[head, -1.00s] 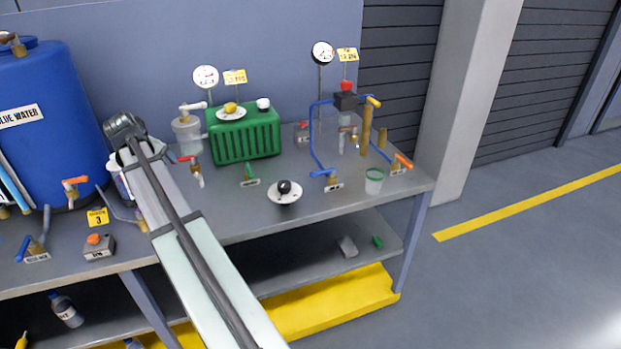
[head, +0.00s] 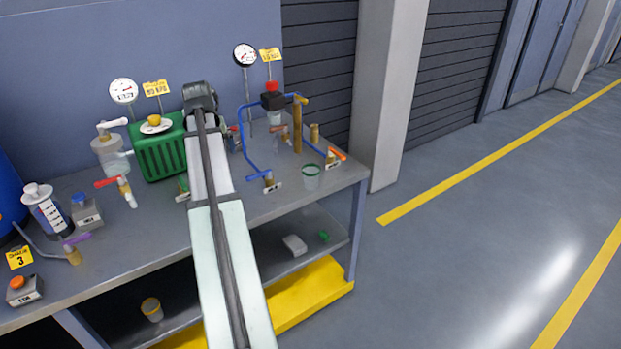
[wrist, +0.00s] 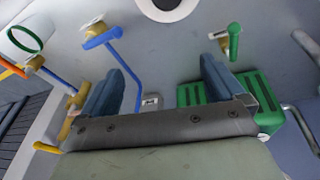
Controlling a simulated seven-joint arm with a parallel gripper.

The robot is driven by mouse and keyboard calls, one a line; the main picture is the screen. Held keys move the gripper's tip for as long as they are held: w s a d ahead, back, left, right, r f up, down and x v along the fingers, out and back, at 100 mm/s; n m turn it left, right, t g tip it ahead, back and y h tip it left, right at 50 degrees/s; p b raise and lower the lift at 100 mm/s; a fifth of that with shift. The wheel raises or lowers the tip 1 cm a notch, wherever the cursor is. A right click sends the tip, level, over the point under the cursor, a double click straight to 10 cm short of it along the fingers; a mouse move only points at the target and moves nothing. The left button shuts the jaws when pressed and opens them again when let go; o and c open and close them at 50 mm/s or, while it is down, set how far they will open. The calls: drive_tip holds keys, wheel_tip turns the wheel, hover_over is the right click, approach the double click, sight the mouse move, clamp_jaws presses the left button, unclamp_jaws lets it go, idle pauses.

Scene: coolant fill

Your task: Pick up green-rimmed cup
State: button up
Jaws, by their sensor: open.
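The green-rimmed cup (head: 312,176) is a pale, see-through cup with a green rim, near the front right of the bench top. It also shows at the upper left of the wrist view (wrist: 20,42), outside the fingers. My gripper (wrist: 167,62) is open, with its two blue-grey fingers wide apart above the bench and nothing held between them. The cup lies well to the left of the fingers in the wrist view. In the head view my arm hides the gripper.
A blue-handled valve (head: 268,180) stands just left of the cup, and an orange-handled valve (head: 334,158) just right. Blue piping (head: 246,130) rises behind. A green radiator box (head: 158,158) stands left of my arm. A plate (wrist: 168,8) shows at the wrist view's top.

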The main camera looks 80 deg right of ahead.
drive_tip(key=s+d+f+m, duration=0.2)
drive_tip(key=s+d+m, duration=0.35)
drive_tip(key=s, duration=0.85)
drive_tip(key=m+h, duration=0.1)
approach(308, 171)
drive_tip(key=shift+g, duration=0.3)
drive_tip(key=x, duration=0.8)
drive_tip(key=shift+w+d, duration=0.1)
drive_tip(key=shift+w, duration=0.15)
drive_tip(key=shift+s+x, duration=0.15)
drive_tip(key=shift+x, duration=1.15)
drive_tip(key=shift+s+x, duration=0.2)
drive_tip(key=shift+x, duration=1.15)
drive_tip(key=shift+d, duration=0.15)
drive_tip(key=shift+c, duration=0.2)
drive_tip(key=c, duration=1)
drive_tip(key=shift+r, duration=0.15)
